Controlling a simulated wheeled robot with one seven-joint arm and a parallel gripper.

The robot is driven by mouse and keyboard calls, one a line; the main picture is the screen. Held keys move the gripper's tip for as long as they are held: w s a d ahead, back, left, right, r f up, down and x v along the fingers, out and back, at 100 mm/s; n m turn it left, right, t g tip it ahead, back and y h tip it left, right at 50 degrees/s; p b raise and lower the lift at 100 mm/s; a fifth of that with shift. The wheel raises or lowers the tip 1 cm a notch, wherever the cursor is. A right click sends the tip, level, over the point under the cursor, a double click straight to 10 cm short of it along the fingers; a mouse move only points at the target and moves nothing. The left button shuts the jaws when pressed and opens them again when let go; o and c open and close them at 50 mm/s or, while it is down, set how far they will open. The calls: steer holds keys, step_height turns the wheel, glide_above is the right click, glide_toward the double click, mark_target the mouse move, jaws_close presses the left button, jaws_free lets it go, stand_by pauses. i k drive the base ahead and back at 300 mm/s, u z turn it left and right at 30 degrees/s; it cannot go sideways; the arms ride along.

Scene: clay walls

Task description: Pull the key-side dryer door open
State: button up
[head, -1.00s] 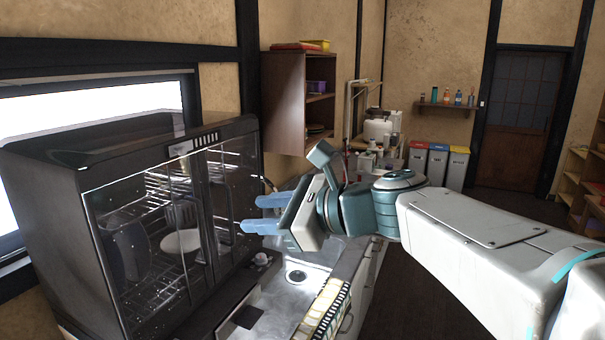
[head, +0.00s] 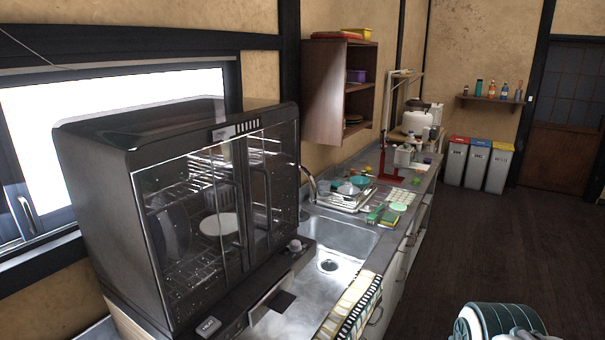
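The dryer (head: 100,190) is a black cabinet with glass front doors, standing at the left on the counter. Its wide left door (head: 190,235) and narrow right door (head: 270,185) both look shut, with dark upright handles near where they meet. Racks, a white plate and a dark pan show through the glass. A small grey piece (head: 208,326) lies on the ledge below the left door, and a round knob (head: 295,245) sits below the right one. I cannot tell whether either is a key. My gripper is out of view; only part of my arm shows at bottom right.
A metal sink (head: 340,238) and a dish rack (head: 345,195) are right of the dryer. A striped cloth (head: 352,305) hangs over the counter's front edge. A wooden wall cabinet (head: 335,95) is above. The floor (head: 470,235) at right is clear.

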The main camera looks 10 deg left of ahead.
mark_target(187, 204)
steer(key=u, duration=1.45)
